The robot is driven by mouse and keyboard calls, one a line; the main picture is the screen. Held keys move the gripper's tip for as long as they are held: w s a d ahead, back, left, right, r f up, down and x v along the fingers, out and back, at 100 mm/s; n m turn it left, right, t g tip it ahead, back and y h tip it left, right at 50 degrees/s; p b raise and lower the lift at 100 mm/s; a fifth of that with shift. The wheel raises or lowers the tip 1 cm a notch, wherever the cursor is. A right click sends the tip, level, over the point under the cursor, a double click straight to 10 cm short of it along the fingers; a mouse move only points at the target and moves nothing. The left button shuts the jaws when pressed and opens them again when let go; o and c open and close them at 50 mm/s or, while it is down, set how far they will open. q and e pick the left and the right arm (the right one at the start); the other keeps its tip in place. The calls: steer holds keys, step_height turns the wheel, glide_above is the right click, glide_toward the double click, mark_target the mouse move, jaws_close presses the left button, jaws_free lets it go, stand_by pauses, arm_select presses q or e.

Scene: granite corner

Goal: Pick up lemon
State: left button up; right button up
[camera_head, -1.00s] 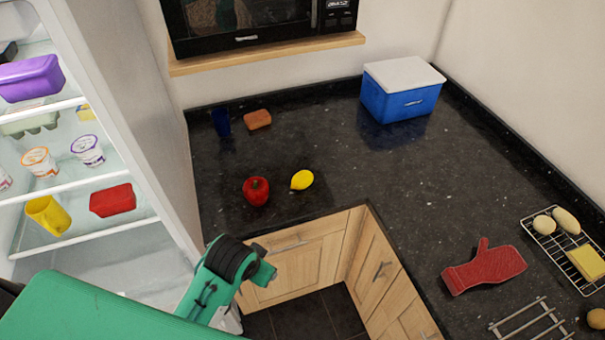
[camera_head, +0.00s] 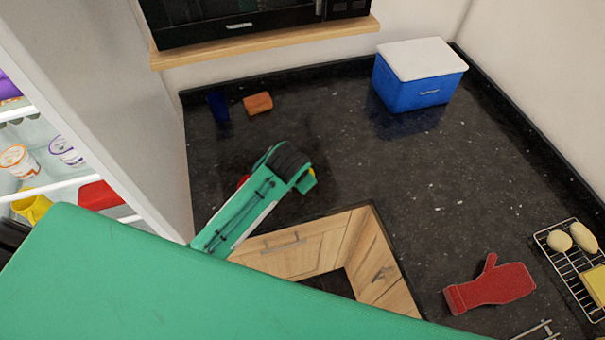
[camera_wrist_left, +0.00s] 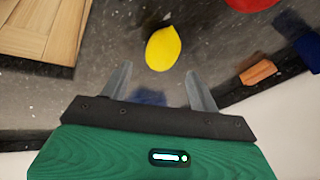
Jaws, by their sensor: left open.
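The yellow lemon (camera_wrist_left: 163,48) lies on the dark counter, just beyond the fingertips in the left wrist view and roughly in line with the gap between them. In the head view only a yellow sliver of the lemon (camera_head: 313,174) shows past my left arm. My left gripper (camera_wrist_left: 158,70) is open and empty, with its two grey fingers spread on the near side of the lemon. In the head view my arm hides the fingers. My right gripper is not in view.
A red pepper (camera_wrist_left: 252,3) lies close to the lemon, mostly hidden by my arm in the head view. Behind are an orange block (camera_head: 258,103) and a blue cup (camera_head: 218,107). A blue cooler (camera_head: 418,82) and red mitt (camera_head: 489,287) stand apart. The middle counter is clear.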

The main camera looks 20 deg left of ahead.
arm_select(q)
steer(key=x, duration=0.3)
steer(key=shift+w+r, duration=0.2)
steer(key=shift+f+p, duration=0.25)
steer(key=shift+p, duration=0.05)
steer(key=shift+w+f, duration=0.1)
steer(key=p+x, duration=0.2)
steer(key=x, duration=0.2)
steer(key=shift+w+a, duration=0.1)
steer(key=shift+a, duration=0.05)
steer(key=shift+w+f+p, duration=0.1)
steer(key=shift+f+p, duration=0.05)
steer(key=shift+p, duration=0.15)
steer(key=shift+f, duration=0.2)
steer(key=shift+c, duration=0.2)
steer(key=c, duration=0.8)
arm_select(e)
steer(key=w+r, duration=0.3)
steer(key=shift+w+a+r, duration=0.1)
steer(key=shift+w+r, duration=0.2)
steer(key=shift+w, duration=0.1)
